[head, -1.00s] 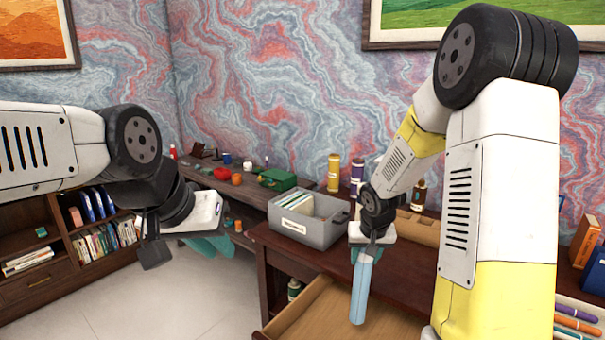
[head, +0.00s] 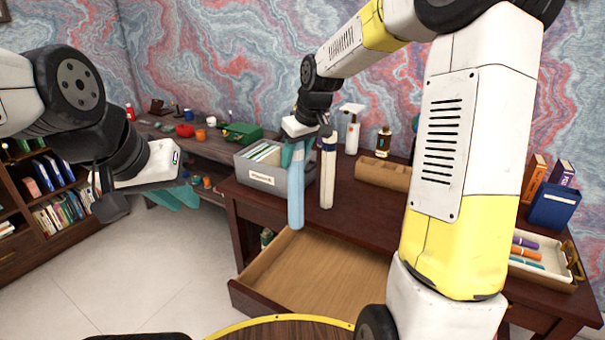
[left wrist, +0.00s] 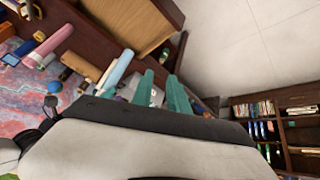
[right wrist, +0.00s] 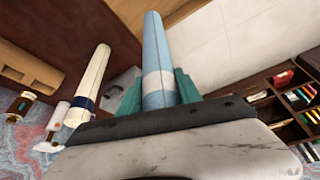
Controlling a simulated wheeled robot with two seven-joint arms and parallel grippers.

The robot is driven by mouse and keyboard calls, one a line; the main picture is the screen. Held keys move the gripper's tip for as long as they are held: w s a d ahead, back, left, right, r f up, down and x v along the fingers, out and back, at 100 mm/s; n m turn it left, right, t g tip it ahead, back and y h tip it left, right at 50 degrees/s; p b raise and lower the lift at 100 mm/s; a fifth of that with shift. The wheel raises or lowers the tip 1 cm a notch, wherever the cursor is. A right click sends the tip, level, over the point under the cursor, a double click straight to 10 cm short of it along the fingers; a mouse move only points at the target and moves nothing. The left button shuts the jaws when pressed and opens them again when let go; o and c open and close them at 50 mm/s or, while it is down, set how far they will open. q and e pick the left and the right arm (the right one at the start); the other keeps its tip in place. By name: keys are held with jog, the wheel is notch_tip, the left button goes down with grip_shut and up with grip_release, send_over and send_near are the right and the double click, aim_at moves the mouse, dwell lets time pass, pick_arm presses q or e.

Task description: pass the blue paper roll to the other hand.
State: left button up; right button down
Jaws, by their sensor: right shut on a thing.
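The blue paper roll (head: 296,190) hangs upright from my right gripper (head: 298,150), above the open drawer's left side. In the right wrist view the roll (right wrist: 156,50) stands between the teal fingers (right wrist: 157,92), which are shut on it near one end. My left gripper (head: 172,192) is left of the roll and apart from it, with its teal fingers pointing to the right and down. In the left wrist view the two teal fingers (left wrist: 160,92) stand apart with nothing between them. The roll also shows in that view (left wrist: 116,72), beyond the fingers.
An open wooden drawer (head: 320,275) juts from the desk. A grey file box (head: 262,178) stands behind the roll, and a cream roll (head: 327,180) stands to its right. A wooden organizer (head: 383,172) and pen tray (head: 540,268) lie further right. Open floor (head: 150,270) lies at left.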

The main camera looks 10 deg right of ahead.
pick_arm(q)
jog(key=o, duration=0.4)
jog(key=shift+c, duration=0.2)
jog(key=o, duration=0.3)
jog(key=shift+w+d, duration=0.1)
jog(key=shift+w, duration=0.1)
jog(key=o, duration=0.4)
jog(key=shift+w+d+n+h, duration=0.2)
jog(key=shift+w+n+h, duration=0.15)
jog(key=shift+n, duration=0.15)
jog(key=n+g+h, duration=0.5)
jog(key=n+h, duration=0.3)
jog(key=n, duration=1.1)
send_near(290, 168)
jog(key=x, duration=0.3)
jog(key=w+x, duration=0.1)
jog(key=x, duration=0.3)
jog(key=w+x, duration=0.1)
jog(key=x, duration=0.3)
jog(key=shift+w+a+f, duration=0.1)
jog(key=shift+a+f, duration=0.15)
jog(key=shift+f, duration=0.1)
pick_arm(e)
jog(key=r, duration=0.1)
jog(key=a+r+n, duration=0.1)
jog(key=r, duration=0.1)
jog(key=shift+w+a, duration=0.4)
